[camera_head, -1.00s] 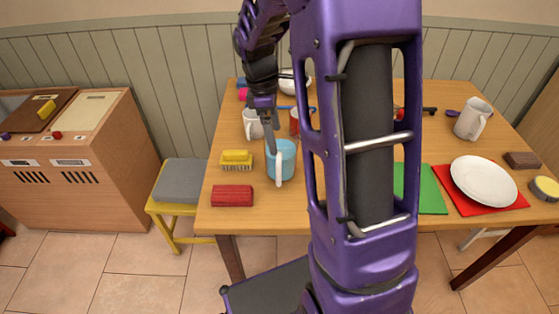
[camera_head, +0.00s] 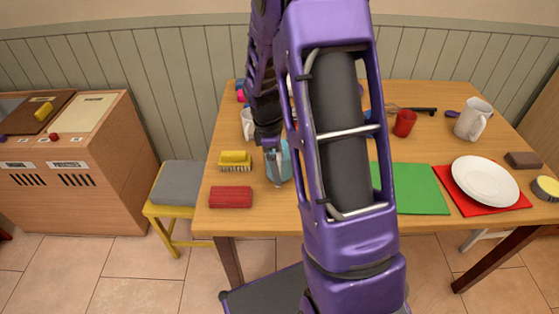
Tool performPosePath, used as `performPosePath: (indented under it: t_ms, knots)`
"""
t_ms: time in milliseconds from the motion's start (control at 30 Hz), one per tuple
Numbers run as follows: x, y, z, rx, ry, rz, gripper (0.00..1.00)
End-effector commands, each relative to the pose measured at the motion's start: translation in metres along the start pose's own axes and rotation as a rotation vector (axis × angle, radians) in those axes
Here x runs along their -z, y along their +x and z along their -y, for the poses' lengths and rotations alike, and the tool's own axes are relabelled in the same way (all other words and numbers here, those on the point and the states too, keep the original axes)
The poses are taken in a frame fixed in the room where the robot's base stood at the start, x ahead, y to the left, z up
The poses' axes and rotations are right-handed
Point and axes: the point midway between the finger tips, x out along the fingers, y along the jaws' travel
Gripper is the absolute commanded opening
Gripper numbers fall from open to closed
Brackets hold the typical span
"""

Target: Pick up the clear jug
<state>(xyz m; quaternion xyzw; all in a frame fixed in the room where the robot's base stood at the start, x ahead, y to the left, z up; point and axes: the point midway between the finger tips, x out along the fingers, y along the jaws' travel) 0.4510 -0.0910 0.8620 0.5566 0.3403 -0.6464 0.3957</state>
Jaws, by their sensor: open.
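The clear jug (camera_head: 285,168), a light blue see-through vessel, stands upright on the table (camera_head: 262,215) near its front left part. My arm covers part of its right side. My gripper (camera_head: 273,160) points down at the jug's top and front left side, with its fingers open. The fingers overlap the jug in the picture, and I cannot tell whether they touch it or straddle its handle.
A yellow brush (camera_head: 235,160) and a red block (camera_head: 230,197) lie left of the jug. A white mug (camera_head: 248,125) stands behind it. To the right are a green mat (camera_head: 415,190), a red cup (camera_head: 404,123) and a white plate (camera_head: 484,181).

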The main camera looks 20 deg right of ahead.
Motion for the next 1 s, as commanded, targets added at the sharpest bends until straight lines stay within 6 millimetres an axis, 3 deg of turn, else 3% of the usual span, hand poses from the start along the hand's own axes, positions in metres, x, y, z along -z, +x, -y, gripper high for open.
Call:
performPosePath:
  t_ms: [100,633,1000]
  knots:
    - [-0.0001,-0.0004,0.0,0.0,0.0,0.0,0.98]
    - [-0.0003,-0.0004,0.0004,0.002,0.001,0.001,0.03]
    - [-0.0006,-0.0014,-0.0003,0.0,0.002,0.0,0.0]
